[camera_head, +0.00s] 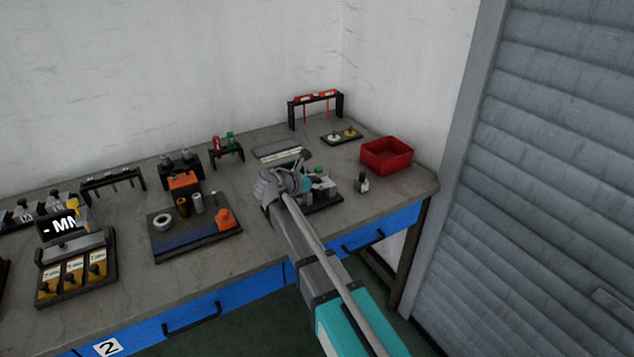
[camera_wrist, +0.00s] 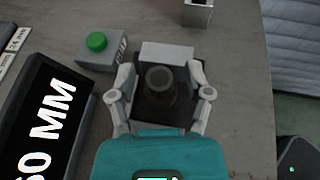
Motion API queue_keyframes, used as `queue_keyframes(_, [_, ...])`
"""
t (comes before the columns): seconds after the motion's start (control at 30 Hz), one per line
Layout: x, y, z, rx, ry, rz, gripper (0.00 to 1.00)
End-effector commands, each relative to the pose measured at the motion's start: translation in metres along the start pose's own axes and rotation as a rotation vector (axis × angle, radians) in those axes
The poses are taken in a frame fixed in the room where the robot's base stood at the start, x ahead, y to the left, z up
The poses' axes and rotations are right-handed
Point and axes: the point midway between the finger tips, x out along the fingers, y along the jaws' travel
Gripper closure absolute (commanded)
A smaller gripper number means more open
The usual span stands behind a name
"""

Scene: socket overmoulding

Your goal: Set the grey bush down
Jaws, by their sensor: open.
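The grey bush (camera_wrist: 160,82), a dark grey round part with a hole in its top, stands on a black base (camera_wrist: 150,112) in the wrist view, in front of a light grey block (camera_wrist: 167,52). My gripper (camera_wrist: 163,68) is open, with one finger on either side of the bush and gaps showing between. The bush's lower part is dark and hard to make out. In the head view my gripper (camera_head: 300,180) is over the black-based station at the right of the bench and hides the bush.
Beside the station are a green button box (camera_wrist: 97,43) and a display reading partly "0 MM" (camera_wrist: 42,120). A red bin (camera_head: 387,155) stands to the right. A tray (camera_head: 170,247) to the left holds several round parts and an orange piece. Bare bench lies between tray and station.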

Motion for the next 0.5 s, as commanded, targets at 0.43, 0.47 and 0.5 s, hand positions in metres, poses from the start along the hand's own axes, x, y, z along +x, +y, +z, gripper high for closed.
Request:
queue_keyframes(0.43, [-0.044,-0.001,0.005,0.000,0.000,0.001,0.35])
queue_keyframes(0.47, [-0.049,-0.001,0.005,0.000,0.000,0.001,0.35])
queue_keyframes(0.5, [-0.056,0.000,0.005,-0.001,0.000,0.002,0.35])
